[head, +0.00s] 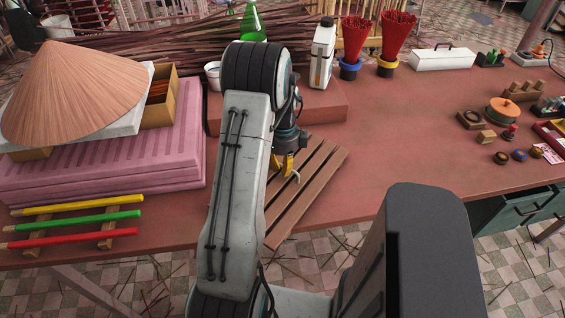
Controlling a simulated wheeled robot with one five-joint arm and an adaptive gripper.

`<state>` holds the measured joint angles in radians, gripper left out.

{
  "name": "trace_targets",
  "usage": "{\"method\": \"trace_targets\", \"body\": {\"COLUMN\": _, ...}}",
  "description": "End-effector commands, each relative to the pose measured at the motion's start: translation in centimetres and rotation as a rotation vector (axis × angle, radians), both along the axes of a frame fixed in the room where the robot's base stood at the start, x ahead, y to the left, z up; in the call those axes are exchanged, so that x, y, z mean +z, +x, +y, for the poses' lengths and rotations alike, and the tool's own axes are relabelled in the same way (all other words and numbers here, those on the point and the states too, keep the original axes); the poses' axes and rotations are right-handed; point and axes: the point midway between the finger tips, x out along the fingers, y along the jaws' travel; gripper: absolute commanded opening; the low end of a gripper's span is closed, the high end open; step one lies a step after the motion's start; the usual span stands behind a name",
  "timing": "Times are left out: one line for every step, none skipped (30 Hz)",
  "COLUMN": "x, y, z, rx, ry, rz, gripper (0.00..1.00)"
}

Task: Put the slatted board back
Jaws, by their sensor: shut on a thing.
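The slatted board (318,184) is brown, made of several parallel slats with gaps between them. It lies at a slant in the middle of the head view, over the red table's front part, its near end by the front edge. I cannot tell whether it rests on the table or is a little above it. My gripper (290,174), with yellow fingers, is at the board's left side and shut on it. My arm hides the board's left part and some of the grip.
Left are a pink slab stack (100,180) with a conical hat (75,92), and colored sticks (75,220) on a rack. Behind stand a white bottle (322,52) and red incense bundles (397,38). The table (410,130) right of the board is largely clear.

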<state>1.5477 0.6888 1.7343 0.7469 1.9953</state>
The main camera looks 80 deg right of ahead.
Motion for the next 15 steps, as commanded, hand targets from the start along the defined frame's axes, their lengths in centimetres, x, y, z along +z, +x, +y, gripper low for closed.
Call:
{"method": "trace_targets", "body": {"x": 0.17, "y": 0.00, "z": -0.13, "rx": 0.000, "ry": -0.004, "rz": 0.000, "gripper": 0.00}}
{"method": "trace_targets", "body": {"x": 0.17, "y": 0.00, "z": -0.13, "rx": 0.000, "ry": -0.004, "rz": 0.000, "gripper": 0.00}}
{"method": "trace_targets", "body": {"x": 0.18, "y": 0.00, "z": -0.13, "rx": 0.000, "ry": -0.004, "rz": 0.000, "gripper": 0.00}}
{"method": "trace_targets", "body": {"x": 0.18, "y": 0.00, "z": -0.13, "rx": 0.000, "ry": -0.004, "rz": 0.000, "gripper": 0.00}}
{"method": "trace_targets", "body": {"x": 0.17, "y": 0.00, "z": -0.13, "rx": 0.000, "ry": -0.004, "rz": 0.000, "gripper": 0.00}}
{"method": "trace_targets", "body": {"x": 0.14, "y": 0.00, "z": -0.12, "rx": 0.000, "ry": -0.004, "rz": 0.000, "gripper": 0.00}}
{"method": "trace_targets", "body": {"x": 0.09, "y": 0.00, "z": -0.12, "rx": 0.000, "ry": -0.004, "rz": 0.000, "gripper": 0.00}}
{"method": "trace_targets", "body": {"x": 0.02, "y": 0.00, "z": -0.12, "rx": 0.000, "ry": -0.004, "rz": 0.000, "gripper": 0.00}}
{"method": "trace_targets", "body": {"x": -0.09, "y": 0.00, "z": -0.12, "rx": 0.000, "ry": -0.004, "rz": 0.000, "gripper": 0.00}}
{"method": "trace_targets", "body": {"x": -0.27, "y": 0.00, "z": 0.01, "rx": 0.000, "ry": 0.000, "rz": 0.000, "gripper": 0.14}}
{"method": "trace_targets", "body": {"x": -0.20, "y": 0.00, "z": 0.00, "rx": 0.000, "ry": 0.000, "rz": 0.000, "gripper": 0.17}}
{"method": "trace_targets", "body": {"x": -0.19, "y": 0.00, "z": 0.01, "rx": 0.000, "ry": 0.000, "rz": 0.000, "gripper": 0.20}}
{"method": "trace_targets", "body": {"x": -0.18, "y": 0.00, "z": 0.00, "rx": 0.000, "ry": 0.000, "rz": 0.000, "gripper": 0.23}}
{"method": "trace_targets", "body": {"x": -0.18, "y": 0.00, "z": 0.00, "rx": 0.000, "ry": 0.000, "rz": 0.000, "gripper": 0.25}}
{"method": "trace_targets", "body": {"x": -0.18, "y": 0.00, "z": 0.00, "rx": 0.000, "ry": 0.000, "rz": 0.000, "gripper": 0.29}}
